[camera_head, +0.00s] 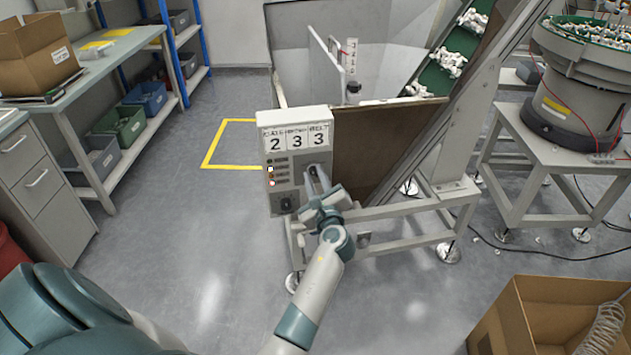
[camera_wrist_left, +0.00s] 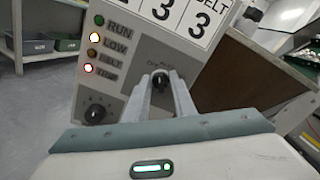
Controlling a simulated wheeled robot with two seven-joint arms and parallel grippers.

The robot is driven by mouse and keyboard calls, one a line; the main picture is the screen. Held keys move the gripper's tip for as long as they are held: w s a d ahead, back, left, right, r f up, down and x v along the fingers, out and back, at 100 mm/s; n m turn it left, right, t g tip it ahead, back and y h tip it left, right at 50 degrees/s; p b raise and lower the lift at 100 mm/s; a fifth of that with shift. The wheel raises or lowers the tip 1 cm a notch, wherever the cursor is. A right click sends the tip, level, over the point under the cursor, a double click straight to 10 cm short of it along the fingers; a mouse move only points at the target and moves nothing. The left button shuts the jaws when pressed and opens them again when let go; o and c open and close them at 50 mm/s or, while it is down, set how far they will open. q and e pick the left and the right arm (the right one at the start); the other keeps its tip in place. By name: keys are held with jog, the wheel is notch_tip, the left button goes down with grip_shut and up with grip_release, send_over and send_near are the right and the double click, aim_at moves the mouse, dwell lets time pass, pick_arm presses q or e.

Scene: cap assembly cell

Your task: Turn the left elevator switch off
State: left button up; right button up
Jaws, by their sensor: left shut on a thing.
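The elevator's grey control box (camera_head: 284,165) stands at the front of the hopper, with a "2 3 3" sign on top. Its upper switch, a black rotary knob (camera_wrist_left: 160,77), sits between the fingers of my left gripper (camera_wrist_left: 162,90). In the head view my left gripper (camera_head: 317,180) reaches the panel and mostly covers this knob. The fingers are shut on it; its exact setting is hard to read. A second black knob (camera_wrist_left: 95,111) is lower left on the panel. In the wrist view the LOW lamp (camera_wrist_left: 94,38) and the bottom red lamp (camera_wrist_left: 91,68) glow. My right gripper is out of view.
The hopper (camera_head: 375,140) and sloping green conveyor (camera_head: 440,75) rise behind the box. A bowl feeder (camera_head: 570,95) stands on the right, with cables on the floor. A cardboard box (camera_head: 550,320) is at the lower right. Shelves (camera_head: 130,130) line the left. Floor between is open.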

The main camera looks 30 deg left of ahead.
pick_arm(q)
jog(key=shift+f+n+b, duration=0.1)
jog(key=shift+n+b, duration=0.45)
jog(key=shift+n, duration=0.65)
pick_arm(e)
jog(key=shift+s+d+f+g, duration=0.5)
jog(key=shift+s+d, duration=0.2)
pick_arm(q)
jog(key=o, duration=1)
jog(key=shift+s, duration=0.1)
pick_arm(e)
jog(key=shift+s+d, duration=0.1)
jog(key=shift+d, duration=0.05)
